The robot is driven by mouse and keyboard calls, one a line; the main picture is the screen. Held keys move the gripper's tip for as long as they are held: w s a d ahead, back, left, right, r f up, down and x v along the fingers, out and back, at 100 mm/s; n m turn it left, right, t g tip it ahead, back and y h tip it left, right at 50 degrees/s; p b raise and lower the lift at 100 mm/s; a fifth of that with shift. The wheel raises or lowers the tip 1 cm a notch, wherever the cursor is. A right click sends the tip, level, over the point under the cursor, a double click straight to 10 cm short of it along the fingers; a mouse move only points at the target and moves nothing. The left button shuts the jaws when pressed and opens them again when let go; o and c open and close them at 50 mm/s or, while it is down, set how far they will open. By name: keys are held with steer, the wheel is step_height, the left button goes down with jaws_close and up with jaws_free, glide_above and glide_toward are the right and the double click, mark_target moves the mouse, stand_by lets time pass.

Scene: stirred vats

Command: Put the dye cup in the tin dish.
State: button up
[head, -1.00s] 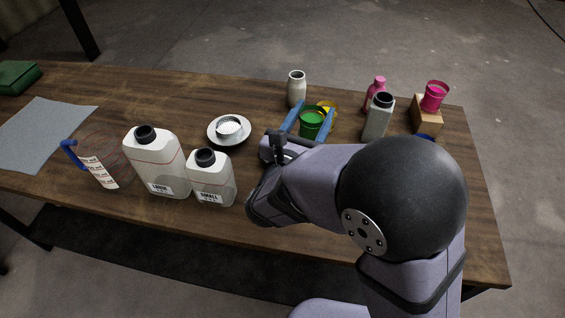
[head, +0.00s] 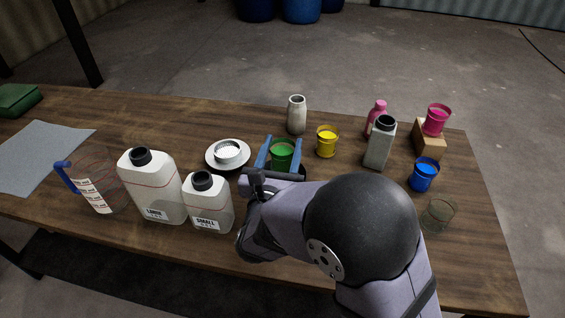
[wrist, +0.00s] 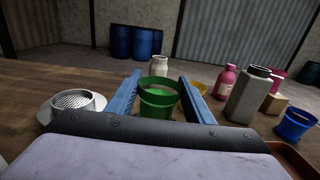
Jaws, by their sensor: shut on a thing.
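My gripper (head: 279,152) is shut on the green dye cup (head: 283,156), with a blue finger on each side of it. In the wrist view the green cup (wrist: 158,99) stands upright between the fingers. Its base is hidden, so I cannot tell how high it is above the table. A pale round dish (head: 211,163) lies to the left of my gripper, with a perforated metal strainer (head: 228,149) on it. Both also show at the left of the wrist view. I cannot tell whether this is the tin dish. A reddish-brown rim (wrist: 297,158) shows at the lower right of the wrist view.
A yellow cup (head: 327,142), grey bottle (head: 380,145), blue cup (head: 423,176) and dark clear cup (head: 438,214) stand to the right. A pink cup (head: 435,120) sits on a wooden block (head: 428,139). Two white jugs, large (head: 150,187) and small (head: 207,204), stand at front left.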

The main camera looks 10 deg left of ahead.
mark_target(280, 169)
steer(key=shift+f, duration=2.15)
steer(key=shift+f+b, duration=0.15)
steer(key=shift+b, duration=0.2)
steer(key=o, duration=1.2)
steer(key=shift+c, duration=0.2)
steer(key=shift+s, duration=0.15)
steer(key=s, duration=1.1)
steer(key=shift+s, duration=0.4)
